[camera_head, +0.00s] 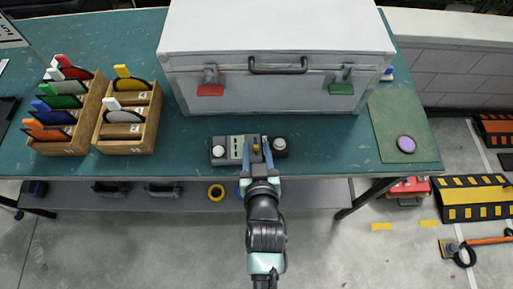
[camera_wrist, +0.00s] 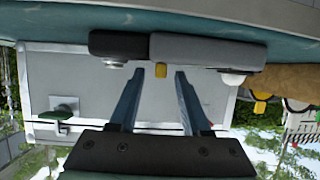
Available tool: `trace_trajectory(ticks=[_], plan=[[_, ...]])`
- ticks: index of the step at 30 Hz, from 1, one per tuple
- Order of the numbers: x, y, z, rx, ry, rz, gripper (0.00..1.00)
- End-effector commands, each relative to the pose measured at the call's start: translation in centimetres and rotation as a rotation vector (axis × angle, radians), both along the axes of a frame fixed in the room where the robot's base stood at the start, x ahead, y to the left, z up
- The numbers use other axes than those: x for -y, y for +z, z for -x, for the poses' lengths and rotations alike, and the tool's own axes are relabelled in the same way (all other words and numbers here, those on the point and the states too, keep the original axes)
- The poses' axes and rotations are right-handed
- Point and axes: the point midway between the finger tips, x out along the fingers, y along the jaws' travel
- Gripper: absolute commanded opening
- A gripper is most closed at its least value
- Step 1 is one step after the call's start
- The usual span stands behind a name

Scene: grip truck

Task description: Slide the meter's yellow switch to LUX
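The meter (camera_head: 235,141) is a dark grey box with a pale label panel, lying near the table's front edge. It has a round whitish knob near each end. Its small yellow switch (camera_head: 256,149) stands right of the panel; it also shows in the wrist view (camera_wrist: 160,70). My gripper (camera_head: 257,150) is over the meter, open, with one finger on each side of the yellow switch. In the wrist view (camera_wrist: 159,72), which is upside down, gaps show between the switch and both fingers. The LUX marking is too small to read.
A large grey case (camera_head: 275,85) with red and green latches stands behind the meter. Wooden racks (camera_head: 125,147) of coloured pieces stand at left. A green mat (camera_head: 388,125) with a purple disc lies at right. The table is clear on both sides of the meter.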

Motion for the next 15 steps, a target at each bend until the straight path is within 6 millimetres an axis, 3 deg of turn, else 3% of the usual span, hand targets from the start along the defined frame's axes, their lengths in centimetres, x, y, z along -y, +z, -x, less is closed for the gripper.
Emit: trace_trajectory(ticks=[8, 15], plan=[[0.0, 0.1, 0.5, -0.001, 0.000, 0.000, 0.47], [0.2, 1.3, 3.8, -0.003, 0.000, 0.000, 0.47]])
